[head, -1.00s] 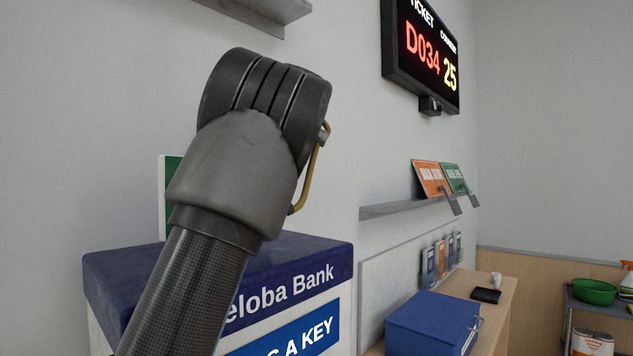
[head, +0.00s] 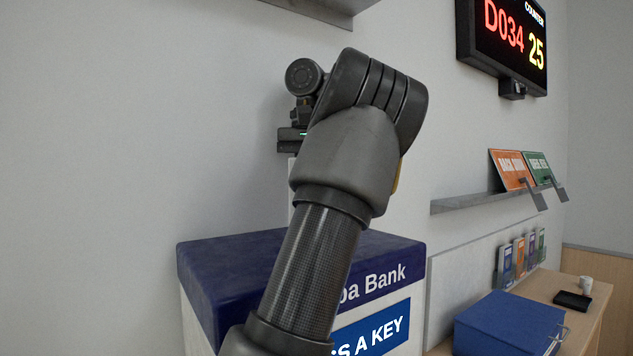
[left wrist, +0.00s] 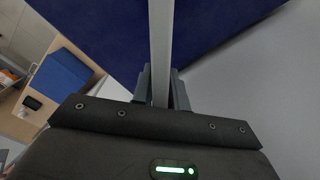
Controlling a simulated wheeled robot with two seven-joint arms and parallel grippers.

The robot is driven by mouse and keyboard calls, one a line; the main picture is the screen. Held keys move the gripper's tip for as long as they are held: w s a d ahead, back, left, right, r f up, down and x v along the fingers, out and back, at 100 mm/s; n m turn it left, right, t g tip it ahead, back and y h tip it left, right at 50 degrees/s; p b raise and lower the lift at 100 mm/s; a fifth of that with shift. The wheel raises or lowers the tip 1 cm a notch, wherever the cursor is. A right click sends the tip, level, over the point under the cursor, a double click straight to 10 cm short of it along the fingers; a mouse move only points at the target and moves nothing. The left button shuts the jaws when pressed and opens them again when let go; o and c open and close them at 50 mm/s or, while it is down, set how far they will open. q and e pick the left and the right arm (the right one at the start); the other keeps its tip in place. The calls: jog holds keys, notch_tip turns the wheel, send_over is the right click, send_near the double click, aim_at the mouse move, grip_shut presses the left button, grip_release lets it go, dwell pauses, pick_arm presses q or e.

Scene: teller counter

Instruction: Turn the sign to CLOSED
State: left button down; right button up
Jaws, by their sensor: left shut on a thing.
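My left gripper (head: 290,143) is at the upper middle of the head view, above the blue-topped box (head: 228,262), with its arm across the front. A pale narrow strip of the sign (head: 292,185) shows just below it, mostly hidden by my arm. In the left wrist view, my left gripper (left wrist: 161,90) is shut on the sign, seen as a thin grey upright edge (left wrist: 161,40) between the fingers. The sign's faces and lettering cannot be read. My right gripper is not in view.
A blue binder-like box (head: 508,322) sits on the wooden counter (head: 590,300) at right, near a black tray (head: 572,300). A wall shelf (head: 470,200) holds orange and green signs. The wall is close behind my arm.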

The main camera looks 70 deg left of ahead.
pick_arm(q)
jog(key=shift+s+f, duration=0.1)
dwell(0.3)
jog(key=c, duration=1.7)
grip_release()
jog(key=shift+o, duration=1.1)
jog(key=shift+s+a, duration=0.1)
jog(key=shift+s, duration=0.3)
jog(key=shift+w+r, duration=0.25)
jog(key=shift+r, duration=0.2)
notch_tip(320, 180, up, 7)
jog(key=p, duration=0.4)
jog(key=shift+s, duration=0.2)
jog(key=shift+a+f, duration=0.1)
jog(key=shift+f, duration=0.05)
